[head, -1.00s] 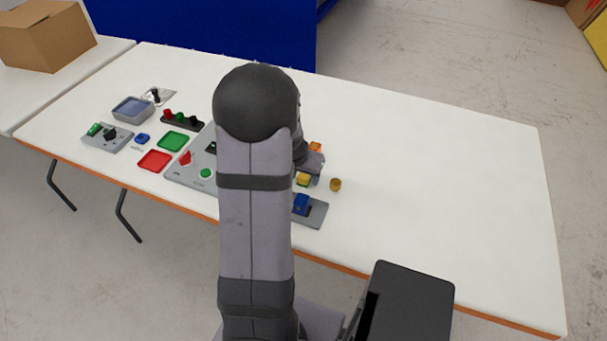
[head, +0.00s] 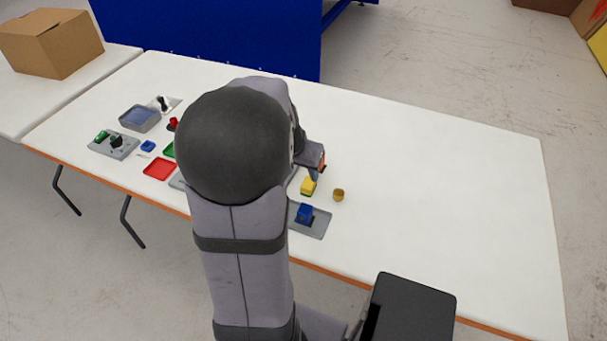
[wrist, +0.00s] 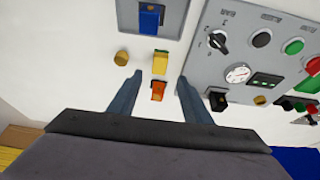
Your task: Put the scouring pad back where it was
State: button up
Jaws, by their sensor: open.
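The scouring pad (head: 308,187), a small yellow block with a green lower layer, rests on the white table beside a brass-coloured cylinder. In the wrist view the yellow pad (wrist: 161,60) lies just beyond my fingertips, roughly centred between them. My gripper (wrist: 160,78) is open and empty, with its two fingers spread above the table. An orange-and-black piece (wrist: 157,91) shows on the table between the fingers. In the head view my arm hides most of the gripper.
The brass-coloured cylinder (wrist: 121,57) stands left of the pad in the wrist view. A grey control panel (wrist: 240,50) with knobs and buttons is close on the right. The right side of the table (head: 450,200) is clear.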

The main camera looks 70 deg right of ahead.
jog(key=shift+a+r, duration=0.25)
jog(key=shift+r, duration=0.25)
jog(key=w+a+f+n+t+y, duration=0.1)
jog(key=w+a+f+n, duration=0.1)
jog(key=w+a+n, duration=0.6)
jog(key=w+a+f+n+y, duration=0.15)
jog(key=w+a, duration=0.45)
jog(key=a, duration=0.6)
jog(key=s+a+f+n+y, duration=0.1)
jog(key=a+n, duration=0.3)
jog(key=a, duration=0.6)
jog(key=s+a+f+n+g+y, duration=0.1)
jog(key=a+n, duration=0.3)
jog(key=a, duration=0.5)
jog(key=shift+s+a, duration=0.35)
jog(key=shift+s, duration=0.45)
jog(key=shift+n, duration=0.25)
